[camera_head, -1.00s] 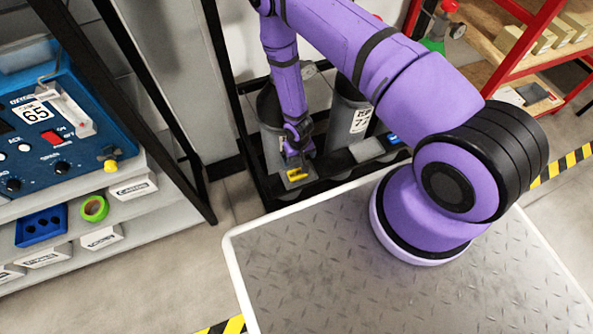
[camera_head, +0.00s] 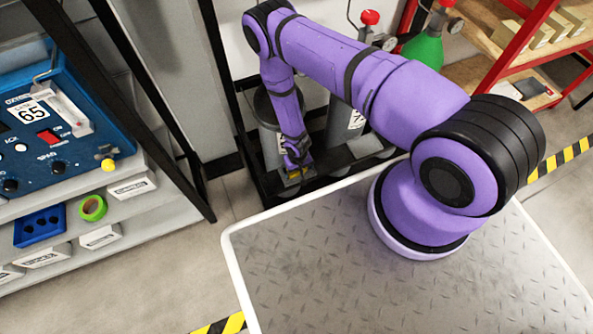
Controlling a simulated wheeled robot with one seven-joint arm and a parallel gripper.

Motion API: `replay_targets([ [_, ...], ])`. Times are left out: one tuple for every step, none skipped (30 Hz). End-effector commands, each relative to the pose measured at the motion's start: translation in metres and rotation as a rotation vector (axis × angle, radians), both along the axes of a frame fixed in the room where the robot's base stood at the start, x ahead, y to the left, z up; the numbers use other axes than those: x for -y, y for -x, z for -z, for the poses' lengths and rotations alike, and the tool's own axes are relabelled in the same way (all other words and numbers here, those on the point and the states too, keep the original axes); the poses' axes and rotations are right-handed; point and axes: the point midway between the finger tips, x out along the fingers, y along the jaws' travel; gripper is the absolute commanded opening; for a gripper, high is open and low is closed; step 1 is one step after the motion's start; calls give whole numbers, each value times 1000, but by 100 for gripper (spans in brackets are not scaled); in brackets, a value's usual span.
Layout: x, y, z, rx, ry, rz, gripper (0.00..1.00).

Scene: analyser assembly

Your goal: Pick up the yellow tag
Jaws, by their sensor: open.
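The yellow tag (camera_head: 294,174) lies low in the dark-framed rack, in front of the grey cylinders. Only a small part of it shows, because my gripper (camera_head: 299,170) covers much of it. My gripper points down from the purple arm and is right at the tag. The fingers are small and dark here. I cannot tell whether they touch the tag or stand around it. The jaws are open.
Grey cylinders (camera_head: 266,108) stand close behind my gripper, inside the black rack frame (camera_head: 221,83). A shelf with a blue analyser box (camera_head: 70,120) is at left. A red shelf (camera_head: 520,50) and green bottle (camera_head: 424,48) are at upper right.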

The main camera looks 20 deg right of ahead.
Motion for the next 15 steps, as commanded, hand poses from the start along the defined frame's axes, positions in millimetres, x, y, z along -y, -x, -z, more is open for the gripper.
replay_targets([
  [0, 0, 5, 0, 0, -1, 100],
  [0, 0, 6, 0, 0, -1, 100],
  [0, 0, 8, 0, 0, -1, 100],
  [0, 0, 9, 0, 0, -1, 100],
  [0, 0, 9, 0, 0, -1, 100],
  [0, 0, 10, 0, 0, -1, 100],
  [0, 0, 10, 0, 0, -1, 100],
  [0, 0, 10, 0, 0, -1, 100],
  [0, 0, 10, 0, 0, -1, 100],
  [0, 0, 9, 0, 0, -1, 100],
  [0, 0, 10, 0, 0, -1, 100],
  [0, 0, 10, 0, 0, -1, 91],
  [0, 0, 9, 0, 0, -1, 84],
  [0, 0, 9, 0, 0, -1, 77],
  [0, 0, 9, 0, 0, -1, 68],
])
